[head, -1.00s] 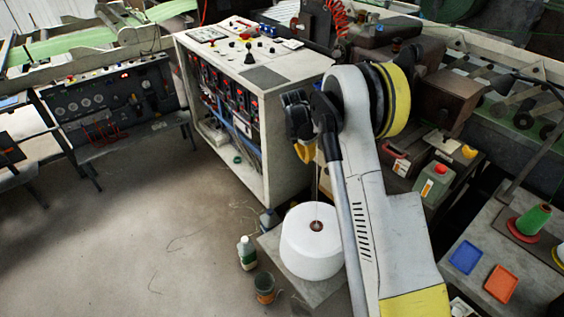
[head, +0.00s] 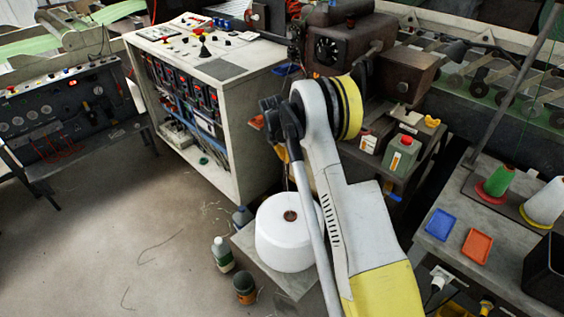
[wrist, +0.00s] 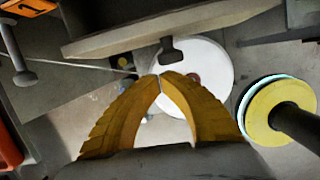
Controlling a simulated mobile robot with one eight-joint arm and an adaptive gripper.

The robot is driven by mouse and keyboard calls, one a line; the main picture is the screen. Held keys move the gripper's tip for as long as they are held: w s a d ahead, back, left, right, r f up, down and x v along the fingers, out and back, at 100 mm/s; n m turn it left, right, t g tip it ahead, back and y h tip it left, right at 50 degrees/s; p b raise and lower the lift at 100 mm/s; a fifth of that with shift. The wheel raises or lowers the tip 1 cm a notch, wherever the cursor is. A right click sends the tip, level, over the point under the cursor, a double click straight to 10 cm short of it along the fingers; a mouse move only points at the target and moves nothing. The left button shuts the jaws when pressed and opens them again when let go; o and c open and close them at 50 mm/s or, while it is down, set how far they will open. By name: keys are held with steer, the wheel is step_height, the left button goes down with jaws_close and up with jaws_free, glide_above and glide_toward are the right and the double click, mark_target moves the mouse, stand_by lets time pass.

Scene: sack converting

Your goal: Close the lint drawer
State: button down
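My gripper (wrist: 160,78) shows in the wrist view with its two yellow fingers curved together, tips meeting, and nothing seen between them. Just beyond the tips is a dark knob (wrist: 172,50) under a long grey panel edge (wrist: 165,32). This may be the lint drawer's front, but I cannot tell for sure or how far it stands open. The tips look close to the knob; contact cannot be told. In the head view my own arm hides the fingers and any drawer behind it.
A control cabinet (head: 240,165) stands left, a dark machine (head: 345,50) behind. A bench (head: 450,235) with trays is right.

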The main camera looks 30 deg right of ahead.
steer(key=shift+d, duration=0.1)
steer(key=shift+w+d, duration=0.25)
steer(key=shift+d, duration=0.4)
steer(key=shift+w+d, duration=0.25)
steer(key=shift+d, duration=0.35)
